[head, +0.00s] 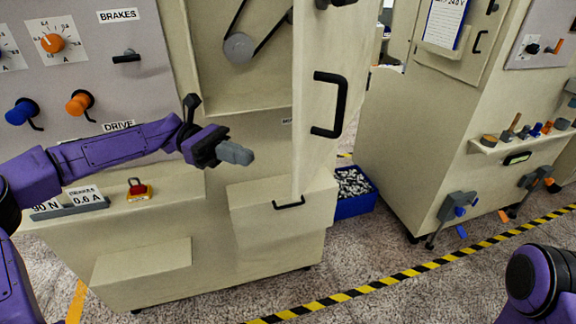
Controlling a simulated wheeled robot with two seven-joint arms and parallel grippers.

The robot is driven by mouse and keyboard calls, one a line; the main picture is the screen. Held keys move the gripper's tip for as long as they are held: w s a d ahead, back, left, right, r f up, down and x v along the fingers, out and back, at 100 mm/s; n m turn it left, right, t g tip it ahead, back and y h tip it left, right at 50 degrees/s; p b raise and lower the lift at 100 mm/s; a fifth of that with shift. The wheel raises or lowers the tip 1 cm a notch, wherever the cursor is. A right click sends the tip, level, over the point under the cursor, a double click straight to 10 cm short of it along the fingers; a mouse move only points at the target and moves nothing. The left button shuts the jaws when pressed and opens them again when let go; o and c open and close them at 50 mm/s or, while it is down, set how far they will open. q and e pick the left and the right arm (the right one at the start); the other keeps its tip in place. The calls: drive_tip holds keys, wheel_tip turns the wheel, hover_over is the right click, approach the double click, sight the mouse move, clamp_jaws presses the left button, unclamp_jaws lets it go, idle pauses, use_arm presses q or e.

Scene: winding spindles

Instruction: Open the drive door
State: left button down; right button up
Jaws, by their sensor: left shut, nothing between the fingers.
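The drive door (310,160) is a cream panel that stands swung out from the cabinet front in the head view. Its black handle (342,108) is on the face turned to the right. The compartment beside the door is exposed and shows a grey pulley (239,47) with a black belt. My left gripper (248,155) is shut and empty. It appears in front of the cabinet, left of the door, and apart from the handle. My right gripper is out of view.
A shelf with a red-and-yellow button (139,190) and cards is on the cabinet's left. A drawer-like box (260,220) with a black handle juts out under the door. A blue bin (352,207) stands behind. Striped tape (400,275) crosses the open floor.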

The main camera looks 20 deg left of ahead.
use_arm(q)
drive_tip(key=s+d+p, duration=0.2)
drive_tip(key=d+p, duration=0.1)
drive_tip(key=d, duration=0.7)
drive_tip(key=shift+d, duration=0.25)
